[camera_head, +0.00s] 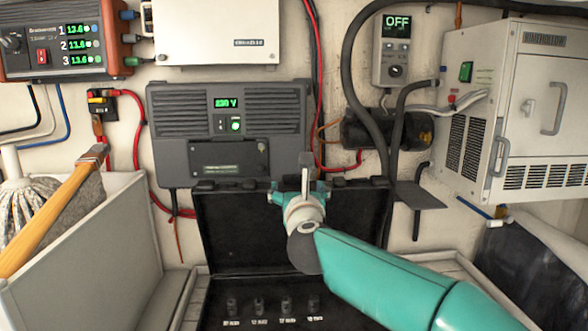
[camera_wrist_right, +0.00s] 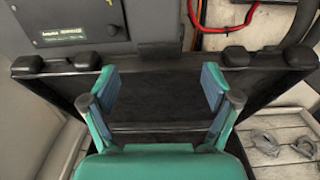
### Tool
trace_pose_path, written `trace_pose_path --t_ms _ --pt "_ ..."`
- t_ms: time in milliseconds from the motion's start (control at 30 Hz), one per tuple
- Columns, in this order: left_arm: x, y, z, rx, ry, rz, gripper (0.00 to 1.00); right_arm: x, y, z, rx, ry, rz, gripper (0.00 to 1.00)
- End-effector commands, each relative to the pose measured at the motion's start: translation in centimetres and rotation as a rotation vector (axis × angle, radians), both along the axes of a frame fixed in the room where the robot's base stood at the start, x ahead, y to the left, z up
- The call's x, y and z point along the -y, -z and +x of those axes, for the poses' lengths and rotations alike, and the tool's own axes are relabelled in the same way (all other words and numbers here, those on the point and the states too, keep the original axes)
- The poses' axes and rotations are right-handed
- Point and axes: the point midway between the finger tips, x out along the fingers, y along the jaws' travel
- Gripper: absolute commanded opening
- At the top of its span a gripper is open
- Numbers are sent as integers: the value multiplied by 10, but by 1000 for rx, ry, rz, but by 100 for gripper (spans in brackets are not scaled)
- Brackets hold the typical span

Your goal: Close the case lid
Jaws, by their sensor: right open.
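The black case stands open in the lower middle of the head view. Its lid (camera_head: 232,232) is raised, close to upright, in front of the wall unit, and its base (camera_head: 218,288) holds a row of small dark pieces with white labels. My right gripper (camera_head: 298,189) is in front of the lid, near its upper edge. In the right wrist view the gripper (camera_wrist_right: 160,80) has its fingers spread, with nothing between them, and the dark lid (camera_wrist_right: 262,78) lies beyond. I cannot tell whether the fingers touch the lid. My left gripper is not in view.
A grey wall unit (camera_head: 228,130) with a green display is behind the lid. A pale bin (camera_head: 90,250) with a mop (camera_head: 45,215) stands left of the case. A white cabinet (camera_head: 520,110) and hanging cables (camera_head: 360,90) are on the right. Grey shackles (camera_wrist_right: 280,143) lie on slats.

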Motion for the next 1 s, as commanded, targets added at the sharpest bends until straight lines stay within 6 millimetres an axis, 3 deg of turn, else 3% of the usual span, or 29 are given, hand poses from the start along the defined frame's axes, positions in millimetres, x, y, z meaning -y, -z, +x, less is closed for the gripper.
trace_pose_path --t_ms 100,333,500,800,833,1000 --pt "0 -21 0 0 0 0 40 0 -5 28 -2 1 -1 88" --pt "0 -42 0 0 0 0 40 0 -3 63 -1 1 0 88" --pt "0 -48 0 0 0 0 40 0 -2 73 0 1 0 88" --pt "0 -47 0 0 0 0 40 0 0 75 0 0 0 88" --pt "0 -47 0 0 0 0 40 0 0 75 0 0 0 86" --pt "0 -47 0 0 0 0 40 0 0 75 1 1 0 57"
